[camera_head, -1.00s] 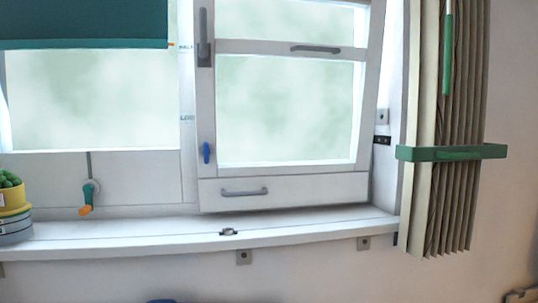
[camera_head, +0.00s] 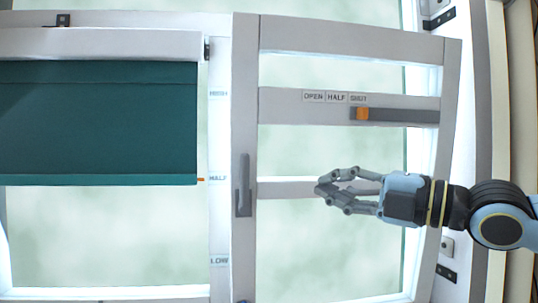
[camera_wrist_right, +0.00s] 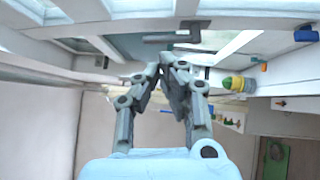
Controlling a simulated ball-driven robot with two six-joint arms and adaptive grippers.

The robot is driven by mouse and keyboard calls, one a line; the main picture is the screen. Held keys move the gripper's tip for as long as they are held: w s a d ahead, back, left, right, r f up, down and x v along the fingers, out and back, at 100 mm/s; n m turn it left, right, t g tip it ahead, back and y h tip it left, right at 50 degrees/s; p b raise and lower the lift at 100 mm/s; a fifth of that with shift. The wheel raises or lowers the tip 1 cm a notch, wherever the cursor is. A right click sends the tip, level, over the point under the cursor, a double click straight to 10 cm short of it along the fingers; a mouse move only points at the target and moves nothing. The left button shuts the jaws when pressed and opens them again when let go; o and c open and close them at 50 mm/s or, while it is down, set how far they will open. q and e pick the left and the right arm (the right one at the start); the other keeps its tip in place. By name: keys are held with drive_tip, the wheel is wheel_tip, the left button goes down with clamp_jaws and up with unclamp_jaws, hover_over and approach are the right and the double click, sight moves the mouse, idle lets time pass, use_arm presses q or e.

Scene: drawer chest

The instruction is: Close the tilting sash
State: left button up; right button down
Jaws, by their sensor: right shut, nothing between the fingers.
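The tilting sash (camera_head: 245,110) is a white frame in the head view. Its upper right corner leans out from the window frame, so it stands tilted open at the top. A grey upright lever handle (camera_head: 243,187) sits on its left stile. My right gripper (camera_head: 318,187) is in front of the sash's lower crossbar (camera_head: 285,188), fingers pointing left, shut and empty. It hides part of that bar; I cannot tell whether it touches it. In the right wrist view the gripper's fingertips (camera_wrist_right: 166,68) are close together. My left gripper is not in view.
A slider with an orange knob (camera_head: 362,113) sits on the upper crossbar, under labels OPEN, HALF, SHUT. A green blind (camera_head: 100,120) hangs left of the sash. A yellow-and-green item (camera_wrist_right: 240,83) shows in the right wrist view. A pale post (camera_head: 480,120) stands to the right.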

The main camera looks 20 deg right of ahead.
use_arm(q)
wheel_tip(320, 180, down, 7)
drive_tip(key=b, duration=0.7)
use_arm(e)
drive_tip(key=p+x, duration=0.1)
drive_tip(key=x, duration=0.3)
drive_tip(key=d+p+x, duration=0.1)
drive_tip(key=x, duration=0.3)
drive_tip(key=w+d+p+x, duration=0.1)
drive_tip(key=x, duration=0.3)
drive_tip(key=shift+w+a+r+p, duration=0.1)
drive_tip(key=shift+w+p, duration=0.2)
drive_tip(key=shift+p, duration=0.1)
drive_tip(key=shift+w, duration=0.4)
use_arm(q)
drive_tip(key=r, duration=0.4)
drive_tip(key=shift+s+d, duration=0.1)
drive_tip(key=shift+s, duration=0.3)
